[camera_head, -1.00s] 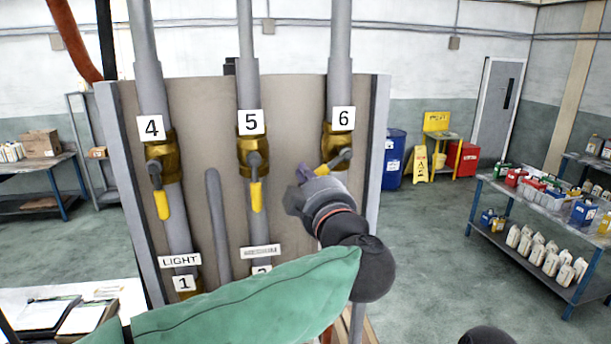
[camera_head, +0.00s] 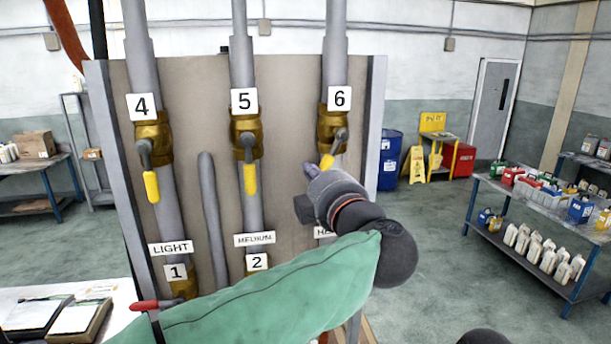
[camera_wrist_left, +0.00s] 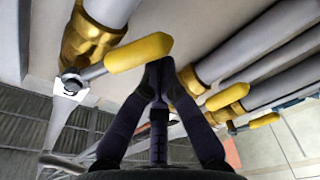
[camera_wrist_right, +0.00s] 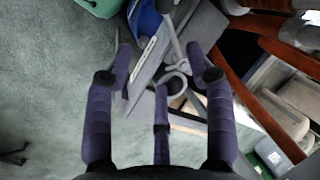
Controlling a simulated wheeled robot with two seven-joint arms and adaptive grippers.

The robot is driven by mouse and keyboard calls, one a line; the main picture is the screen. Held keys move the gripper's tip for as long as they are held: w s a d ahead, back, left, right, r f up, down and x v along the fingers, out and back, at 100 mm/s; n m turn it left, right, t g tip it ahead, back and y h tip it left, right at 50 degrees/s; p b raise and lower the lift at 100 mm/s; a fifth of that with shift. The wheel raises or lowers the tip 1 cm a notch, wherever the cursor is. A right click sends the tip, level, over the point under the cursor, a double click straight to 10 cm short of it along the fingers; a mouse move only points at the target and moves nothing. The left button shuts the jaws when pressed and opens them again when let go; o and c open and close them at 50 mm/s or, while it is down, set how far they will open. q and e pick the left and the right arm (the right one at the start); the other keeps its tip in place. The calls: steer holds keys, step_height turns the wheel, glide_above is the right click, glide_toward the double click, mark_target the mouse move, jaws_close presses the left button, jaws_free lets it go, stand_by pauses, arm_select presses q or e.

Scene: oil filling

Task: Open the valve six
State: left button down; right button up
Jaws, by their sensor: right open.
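Valve six is a brass valve (camera_head: 333,124) on the right pipe, under the label 6 (camera_head: 340,98). Its yellow handle (camera_head: 327,161) slants down and to the left. My left gripper (camera_head: 310,170) is just below and left of the handle's tip. In the left wrist view, the yellow handle (camera_wrist_left: 140,52) lies across just beyond the fingertips, which are drawn together and look empty. I cannot tell whether they touch it. My right gripper (camera_wrist_right: 165,62) is open and empty, low over the floor, away from the panel.
Valve four (camera_head: 153,140) and valve five (camera_head: 246,137) have yellow handles hanging down. Lower labels 1 and 2 show; my left arm crosses the panel's lower part. A table with papers (camera_head: 110,290) is at lower left, a shelf with bottles (camera_head: 545,200) at right.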

arm_select(q)
steer(key=d+n, duration=0.1)
steer(key=d+f+n, duration=0.1)
steer(key=d+n+b, duration=0.1)
steer(key=shift+w+f+n, duration=0.3)
steer(key=shift+f, duration=0.1)
steer(key=shift+d, duration=0.1)
stand_by(0.5)
